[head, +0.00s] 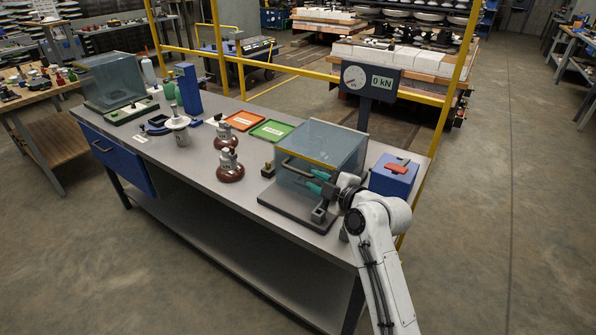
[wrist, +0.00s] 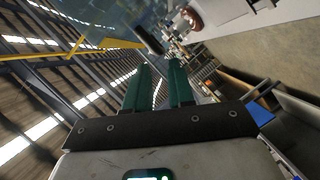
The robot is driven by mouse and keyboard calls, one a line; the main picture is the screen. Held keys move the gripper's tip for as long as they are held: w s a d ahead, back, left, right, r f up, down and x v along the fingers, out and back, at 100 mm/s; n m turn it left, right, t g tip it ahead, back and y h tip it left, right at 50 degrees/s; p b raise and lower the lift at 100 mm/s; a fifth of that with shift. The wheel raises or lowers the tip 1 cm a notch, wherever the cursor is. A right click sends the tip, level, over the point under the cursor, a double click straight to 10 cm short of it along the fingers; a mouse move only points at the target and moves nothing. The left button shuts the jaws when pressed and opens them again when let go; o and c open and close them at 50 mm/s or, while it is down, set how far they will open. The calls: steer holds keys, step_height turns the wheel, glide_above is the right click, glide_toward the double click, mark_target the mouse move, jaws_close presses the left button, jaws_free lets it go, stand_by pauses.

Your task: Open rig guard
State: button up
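My gripper (head: 316,181) has teal fingers and is at the guard's front, close to the handle's right end. In the wrist view, my gripper (wrist: 161,75) shows its two fingers apart with nothing clearly between them. A dark bar end (wrist: 148,40) shows just beyond the fingertips. I cannot tell whether the fingers touch the handle.
A blue box (head: 392,180) with a red part on top stands right of the guard. A gauge reading 0 kN (head: 370,80) stands behind it. Brown insulators (head: 230,172), a green tray (head: 270,131) and an orange tray (head: 244,120) lie to the left. Yellow rails (head: 430,98) run behind the bench.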

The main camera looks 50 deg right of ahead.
mark_target(302, 174)
steer(key=p+x, duration=0.1)
steer(key=x, duration=0.7)
steer(key=shift+w, duration=0.1)
steer(key=shift+c, duration=0.3)
jaws_close()
